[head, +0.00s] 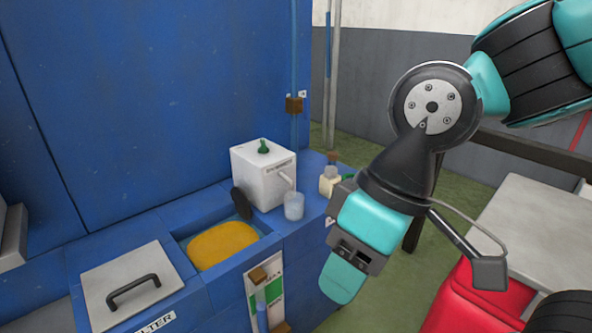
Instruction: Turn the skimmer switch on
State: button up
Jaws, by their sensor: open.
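A white box (262,178) with small dark lettering stands on the blue machine's ledge, left of centre. A small green switch knob (263,147) sticks up from its top; I cannot tell which position it is set to. A dark disc (241,204) is at the box's left side, beside the tank opening with yellow-orange liquid (222,245). My gripper (352,256), with teal fingers, is open and seems empty, to the right of and lower in the picture than the box, apart from the knob. Part of the gap between its fingers is hidden.
A clear cup (293,206) stands at the box's spout, and a small bottle (329,181) stands to its right. A handled lid (132,284) lies at left. A blue wall (150,100) rises behind. A red container (465,300) and grey surface (535,230) are at right.

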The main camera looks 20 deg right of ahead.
aim_at(263, 149)
jog(key=z, duration=0.5)
jog(key=i, duration=0.75)
jog(key=u, duration=0.1)
